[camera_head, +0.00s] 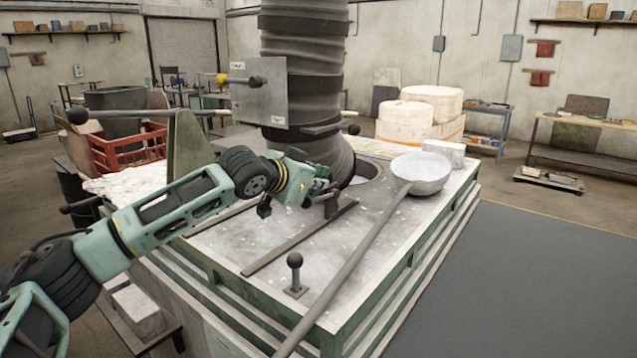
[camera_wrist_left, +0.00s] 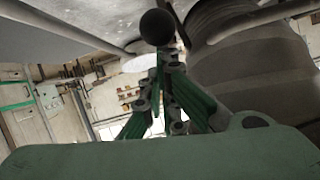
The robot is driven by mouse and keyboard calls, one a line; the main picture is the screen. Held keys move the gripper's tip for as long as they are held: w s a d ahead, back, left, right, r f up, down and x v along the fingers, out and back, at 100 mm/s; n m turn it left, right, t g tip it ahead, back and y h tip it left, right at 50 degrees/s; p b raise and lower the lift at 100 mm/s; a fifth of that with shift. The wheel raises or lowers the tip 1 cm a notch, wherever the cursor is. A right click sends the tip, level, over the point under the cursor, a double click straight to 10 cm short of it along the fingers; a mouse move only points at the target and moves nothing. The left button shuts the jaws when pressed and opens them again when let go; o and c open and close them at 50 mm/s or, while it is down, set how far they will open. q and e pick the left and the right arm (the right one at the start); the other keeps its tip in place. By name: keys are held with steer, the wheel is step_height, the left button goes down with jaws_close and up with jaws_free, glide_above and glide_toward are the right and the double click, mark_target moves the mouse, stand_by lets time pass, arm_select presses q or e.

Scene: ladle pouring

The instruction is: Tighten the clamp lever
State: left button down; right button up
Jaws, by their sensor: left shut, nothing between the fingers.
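My left gripper (camera_head: 322,186) is shut and empty, low beside the base of the thick dark ribbed column. In the left wrist view its green fingers (camera_wrist_left: 160,62) come together just below a dark round knob or bar end (camera_wrist_left: 157,27); I cannot tell whether they touch it. Several ball-ended levers show, and I cannot tell which is the clamp lever. One upright lever (camera_head: 294,262) stands on the bench near the front. A lever with a yellow knob (camera_head: 221,78) is on the labelled metal plate (camera_head: 262,92). A long bar with a dark ball (camera_head: 77,116) sticks out left. My right gripper is not in view.
The ribbed column (camera_head: 303,60) rises from an opening in the bench top (camera_head: 268,285). A long-handled ladle (camera_head: 421,175) lies across the right side of the bench. A red crate (camera_head: 122,150) stands behind my left arm. Dark floor to the right is clear.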

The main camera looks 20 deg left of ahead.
mark_target(310, 205)
arm_select(q)
steer(key=f+t+b, duration=0.1)
steer(key=b, duration=0.2)
steer(key=s+f+t+b, duration=0.1)
steer(key=f+b, duration=0.1)
steer(key=b, duration=0.2)
steer(key=s+f+t+h+b, duration=0.1)
steer(key=b, duration=0.2)
steer(key=shift+a+f+t+b, duration=0.3)
steer(key=shift+a+f+b, duration=0.05)
steer(key=shift+a, duration=0.05)
